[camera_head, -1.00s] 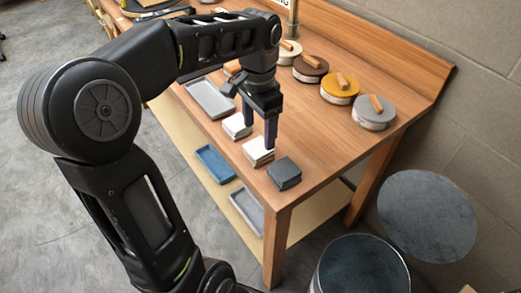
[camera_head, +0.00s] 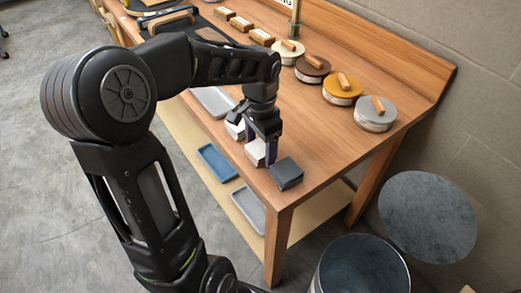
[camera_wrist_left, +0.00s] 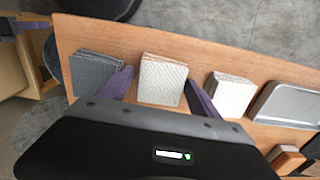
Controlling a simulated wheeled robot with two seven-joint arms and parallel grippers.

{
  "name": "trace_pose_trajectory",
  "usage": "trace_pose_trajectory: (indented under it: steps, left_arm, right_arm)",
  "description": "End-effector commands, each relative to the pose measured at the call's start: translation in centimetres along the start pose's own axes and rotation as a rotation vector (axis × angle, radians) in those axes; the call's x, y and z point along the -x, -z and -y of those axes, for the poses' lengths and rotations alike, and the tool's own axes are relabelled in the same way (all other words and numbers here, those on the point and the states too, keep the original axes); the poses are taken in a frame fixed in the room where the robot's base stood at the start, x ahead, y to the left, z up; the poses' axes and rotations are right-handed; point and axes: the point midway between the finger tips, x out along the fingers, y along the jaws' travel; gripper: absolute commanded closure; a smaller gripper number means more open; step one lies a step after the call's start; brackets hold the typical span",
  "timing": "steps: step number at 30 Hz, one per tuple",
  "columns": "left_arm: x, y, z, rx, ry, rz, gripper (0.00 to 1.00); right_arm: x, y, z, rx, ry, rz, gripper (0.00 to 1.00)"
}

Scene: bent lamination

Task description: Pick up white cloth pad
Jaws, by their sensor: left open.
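A whitish stack of cloth pads (camera_head: 255,152) lies on the wooden bench, partly hidden by my left gripper (camera_head: 259,155) in the head view. In the left wrist view this stack (camera_wrist_left: 162,82) sits between the two dark purple fingers of my left gripper (camera_wrist_left: 160,82). The fingers are apart, one on each side, and the stack still rests on the bench. A second pale stack (camera_wrist_left: 229,94) lies to its right in the wrist view, and it also shows in the head view (camera_head: 234,129).
A dark grey pad stack (camera_head: 286,173) lies near the bench corner. A grey tray (camera_head: 212,101) is beyond the pale stacks. Round lidded tins, including a yellow one (camera_head: 342,87), line the back. A blue tray (camera_head: 217,162) sits on the lower shelf. A metal bin (camera_head: 362,265) stands on the floor.

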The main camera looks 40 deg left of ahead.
Motion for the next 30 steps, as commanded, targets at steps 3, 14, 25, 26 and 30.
trace_pose_trajectory:
  steps: [3, 14, 25, 26, 30]
  left_arm:
    - [0.01, 0.00, 0.00, 0.000, 0.000, 0.000, 0.27]
    - [0.05, 0.00, -0.01, -0.001, 0.000, 0.000, 0.27]
    - [0.05, 0.00, -0.01, 0.000, 0.000, 0.000, 0.53]
    - [0.05, 0.00, -0.01, 0.000, 0.000, 0.000, 0.55]
    - [0.05, 0.00, -0.02, -0.001, 0.000, 0.000, 0.67]
  right_arm:
    - [-0.01, 0.00, -0.01, 0.000, 0.000, 0.000, 1.00]
    - [-0.01, 0.00, -0.01, 0.000, 0.000, 0.000, 1.00]
    - [-0.01, 0.00, -0.01, 0.000, 0.000, 0.000, 1.00]
    - [-0.01, 0.00, -0.01, 0.000, 0.000, 0.000, 1.00]
    - [-0.01, 0.00, 0.00, 0.000, 0.000, 0.000, 1.00]
